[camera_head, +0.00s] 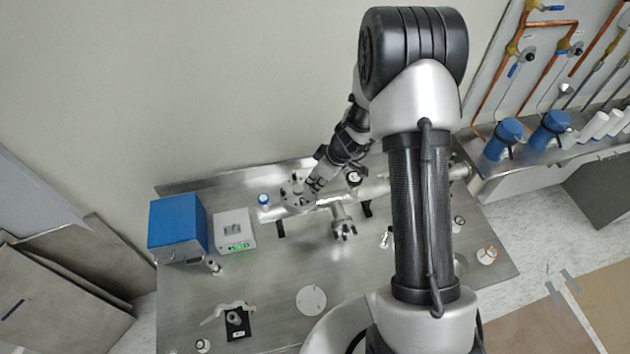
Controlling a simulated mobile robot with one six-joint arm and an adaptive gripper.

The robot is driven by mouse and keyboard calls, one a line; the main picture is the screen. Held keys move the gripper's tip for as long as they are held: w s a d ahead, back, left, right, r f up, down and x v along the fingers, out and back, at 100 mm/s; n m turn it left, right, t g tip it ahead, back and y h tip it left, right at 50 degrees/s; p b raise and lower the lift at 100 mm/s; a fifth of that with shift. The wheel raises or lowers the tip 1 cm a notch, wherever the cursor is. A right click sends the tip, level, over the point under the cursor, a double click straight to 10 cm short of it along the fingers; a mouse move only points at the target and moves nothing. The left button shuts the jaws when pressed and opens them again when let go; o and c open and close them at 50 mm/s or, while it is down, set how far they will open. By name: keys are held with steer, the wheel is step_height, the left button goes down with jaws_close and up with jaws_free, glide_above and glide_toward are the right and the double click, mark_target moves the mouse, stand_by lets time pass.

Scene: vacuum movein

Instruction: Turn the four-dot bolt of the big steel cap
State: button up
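The big steel cap (292,203) is a round flange on a steel tube assembly on the bench, left of the picture's middle. Several dark bolts sit around its face. The dots that mark the bolts are too small to make out. My arm reaches down from the upper right. My gripper (314,186) is at the right side of the cap and hides part of its rim. I cannot tell whether the fingers touch a bolt or how far apart they are.
The steel bench (270,275) has free room in front of the tube. A blue box (178,222) and a white device with a green display (234,231) stand left. A multi-port fitting (343,224) juts forward. A white disc (311,300) lies near the front.

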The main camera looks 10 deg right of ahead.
steer(key=shift+w+a+f, duration=0.15)
steer(key=shift+a+f, duration=0.05)
steer(key=shift+f, duration=0.45)
steer(key=shift+c, duration=0.4)
jaws_close()
